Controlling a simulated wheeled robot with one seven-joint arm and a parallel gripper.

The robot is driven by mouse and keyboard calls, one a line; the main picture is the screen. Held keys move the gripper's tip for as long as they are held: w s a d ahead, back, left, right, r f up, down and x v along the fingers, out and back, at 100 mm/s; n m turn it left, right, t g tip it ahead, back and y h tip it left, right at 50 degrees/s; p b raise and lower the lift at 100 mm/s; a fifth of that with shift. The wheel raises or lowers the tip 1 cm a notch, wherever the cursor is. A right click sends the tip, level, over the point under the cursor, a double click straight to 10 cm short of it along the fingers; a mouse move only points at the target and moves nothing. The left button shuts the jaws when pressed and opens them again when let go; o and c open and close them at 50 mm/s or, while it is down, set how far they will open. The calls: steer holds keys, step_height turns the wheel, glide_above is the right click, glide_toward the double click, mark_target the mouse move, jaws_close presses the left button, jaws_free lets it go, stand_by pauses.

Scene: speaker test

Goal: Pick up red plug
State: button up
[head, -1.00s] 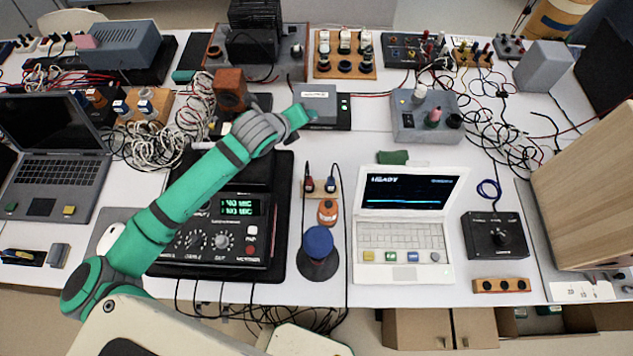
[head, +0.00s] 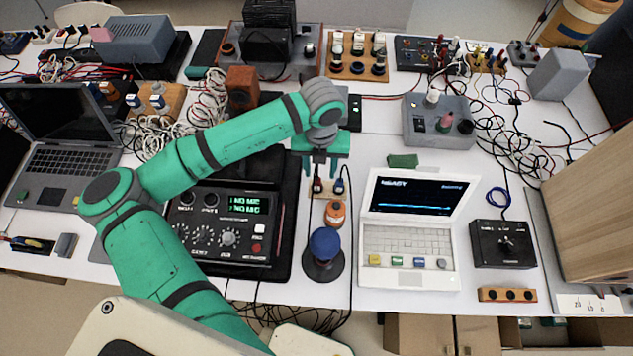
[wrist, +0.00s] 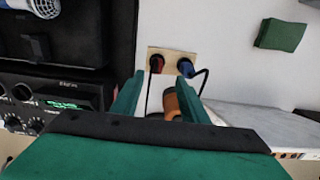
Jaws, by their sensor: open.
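The red plug (head: 317,186) stands upright in a small tan wooden block (head: 327,195), with a blue plug (head: 339,186) close to its right. In the wrist view the red plug (wrist: 157,65) and blue plug (wrist: 185,67) show ahead, past the fingertips. My gripper (head: 322,172) points down just above and behind the plugs in the head view. It is open and empty, with green fingers apart. In the wrist view the red plug lies between the lines of the two fingers (wrist: 160,95), and the blue plug lies towards the right finger. I see no contact.
An orange round object (head: 335,213) and a blue-topped knob on a black base (head: 325,245) stand in front of the plugs. A black device with a green display (head: 245,205) is to the left, a white laptop (head: 410,238) to the right. Cables trail from the block.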

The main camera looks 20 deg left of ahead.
mark_target(317, 179)
step_height(317, 179, down, 2)
steer(key=shift+f, duration=0.1)
steer(key=shift+a+f, duration=0.25)
steer(key=shift+f, duration=1.05)
steer(key=shift+a+f, duration=0.2)
steer(key=shift+f, duration=1.1)
jaws_close()
